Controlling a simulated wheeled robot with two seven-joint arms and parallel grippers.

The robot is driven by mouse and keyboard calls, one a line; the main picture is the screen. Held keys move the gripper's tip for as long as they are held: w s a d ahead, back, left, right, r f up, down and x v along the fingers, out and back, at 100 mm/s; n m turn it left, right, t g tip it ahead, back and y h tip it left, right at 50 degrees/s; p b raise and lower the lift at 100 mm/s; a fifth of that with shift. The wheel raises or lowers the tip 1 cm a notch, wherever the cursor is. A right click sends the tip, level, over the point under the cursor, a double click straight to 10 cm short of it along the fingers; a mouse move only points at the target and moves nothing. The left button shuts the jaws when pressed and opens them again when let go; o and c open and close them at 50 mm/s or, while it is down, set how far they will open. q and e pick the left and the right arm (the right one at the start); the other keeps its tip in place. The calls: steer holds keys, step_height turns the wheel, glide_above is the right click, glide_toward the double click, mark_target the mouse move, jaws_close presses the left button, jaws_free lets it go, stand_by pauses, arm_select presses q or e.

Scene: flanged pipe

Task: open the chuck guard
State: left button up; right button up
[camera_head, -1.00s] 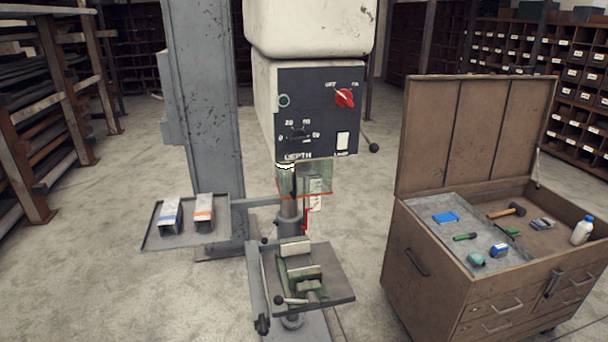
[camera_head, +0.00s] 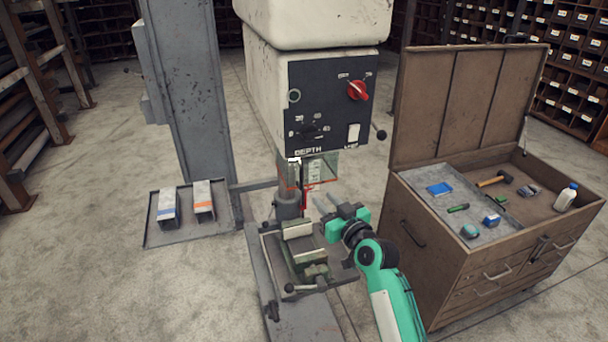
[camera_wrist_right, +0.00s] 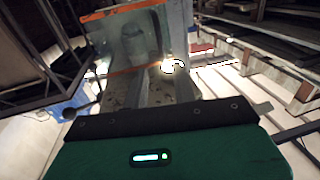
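The chuck guard (camera_head: 322,167) is a clear panel with orange-red edging, hanging below the drill press head around the chuck and spindle. In the right wrist view, the guard (camera_wrist_right: 125,42) fills the upper middle, with its orange edges showing and a blurred cylinder behind the clear sheet. My right gripper (camera_head: 325,201) is just below and to the right of the guard, its two fingers apart and pointing up-left. In the right wrist view, the fingers (camera_wrist_right: 158,75) reach towards the guard with a gap and nothing held between them. I cannot tell whether they touch it. My left gripper is out of view.
The drill press head (camera_head: 325,105) carries a red switch (camera_head: 357,90). A green vise (camera_head: 303,250) sits below the chuck. A tray (camera_head: 226,222) with two metal blocks is at left. An open tool cabinet (camera_head: 418,240) stands close to my right arm.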

mark_target(302, 177)
steer(key=b+x, duration=0.4)
steer(key=x, duration=0.9)
steer(key=shift+f, duration=0.2)
steer(key=shift+s, duration=0.1)
jaws_close()
